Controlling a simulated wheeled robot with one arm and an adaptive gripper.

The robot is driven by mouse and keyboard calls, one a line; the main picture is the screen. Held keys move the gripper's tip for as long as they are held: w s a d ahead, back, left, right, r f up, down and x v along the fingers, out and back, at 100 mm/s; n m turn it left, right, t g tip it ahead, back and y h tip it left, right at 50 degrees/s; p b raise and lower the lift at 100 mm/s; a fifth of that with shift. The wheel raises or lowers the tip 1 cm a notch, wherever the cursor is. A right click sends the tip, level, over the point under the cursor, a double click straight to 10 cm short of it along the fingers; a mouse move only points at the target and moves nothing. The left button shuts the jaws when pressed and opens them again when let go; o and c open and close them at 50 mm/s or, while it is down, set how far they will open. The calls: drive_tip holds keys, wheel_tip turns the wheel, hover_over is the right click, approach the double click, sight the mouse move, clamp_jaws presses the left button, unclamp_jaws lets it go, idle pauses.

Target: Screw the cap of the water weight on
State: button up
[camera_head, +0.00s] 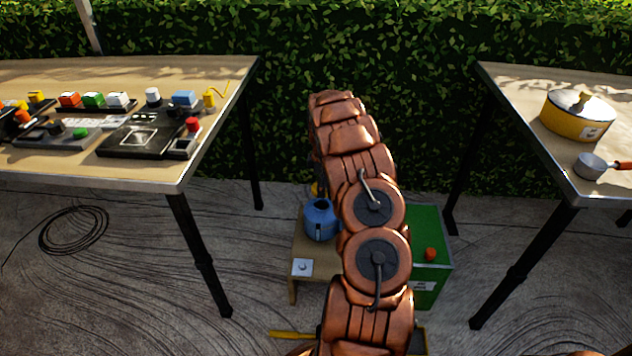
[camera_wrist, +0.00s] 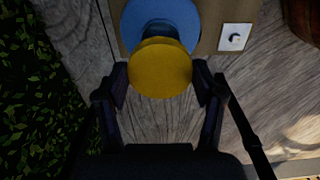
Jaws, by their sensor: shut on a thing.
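The blue water weight (camera_head: 320,221) stands on a low wooden stand (camera_head: 300,240) between the two tables. It also shows at the top of the wrist view (camera_wrist: 183,13), with a darker blue neck. A round yellow cap (camera_wrist: 160,70) sits between the two dark fingers of my gripper (camera_wrist: 160,80), which is shut on it. The cap overlaps the neck in the wrist view; I cannot tell whether they touch. In the head view my arm hides the gripper, and only a bit of yellow shows beyond the weight.
A control table (camera_head: 225,95) is left; a table with a yellow pot (camera_head: 570,122) is right. A hedge closes the back.

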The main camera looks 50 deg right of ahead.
drive_tip(key=shift+r+p, duration=0.15)
drive_tip(key=shift+p, duration=0.2)
hover_over(322, 205)
drive_tip(key=shift+s+f+p, duration=0.1)
drive_tip(key=shift+f+p, duration=0.25)
drive_tip(key=shift+f, duration=2.35)
drive_tip(key=shift+a, duration=0.1)
drive_tip(key=shift+f+p, duration=0.15)
drive_tip(key=shift+p, duration=0.65)
drive_tip(key=shift+f, duration=0.6)
idle(0.8)
drive_tip(key=o, duration=0.9)
drive_tip(key=shift+o, duration=0.9)
